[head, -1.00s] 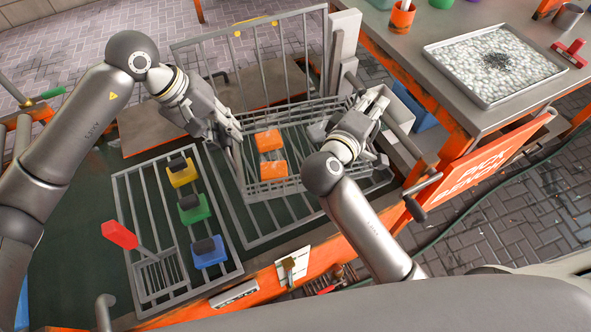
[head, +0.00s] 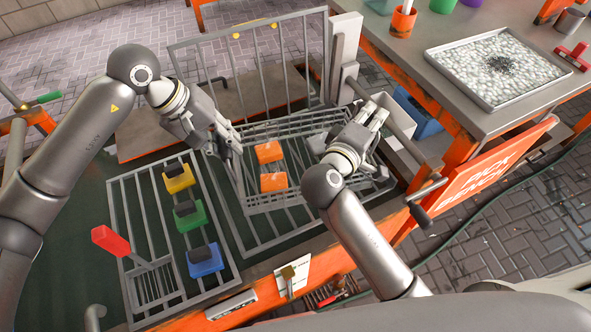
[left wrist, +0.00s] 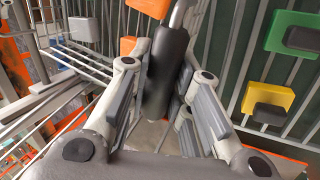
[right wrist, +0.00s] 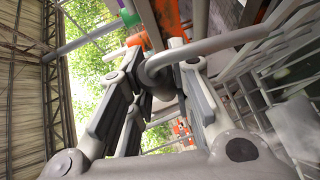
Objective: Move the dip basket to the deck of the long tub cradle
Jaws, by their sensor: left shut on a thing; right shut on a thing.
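The dip basket looks to be the grey wire basket (head: 318,122) between my grippers in the head view. Two orange blocks (head: 273,183) show at its left part. My left gripper (head: 232,143) is at its left end, shut on a black grip (left wrist: 167,75) in the left wrist view. My right gripper (head: 378,112) is at its right end, shut on a handle with a bent grey bar (right wrist: 200,46) in the right wrist view. A grey slatted deck (head: 268,235) lies under and in front of the basket, probably the tub cradle's. The gap between them is unclear.
At left, a grey rack (head: 150,215) holds yellow, green and blue blocks and a small red-handled basket (head: 108,240). A barred grey panel (head: 240,60) stands behind. The orange bench (head: 480,185) with a tray of pellets (head: 440,60) is close at right.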

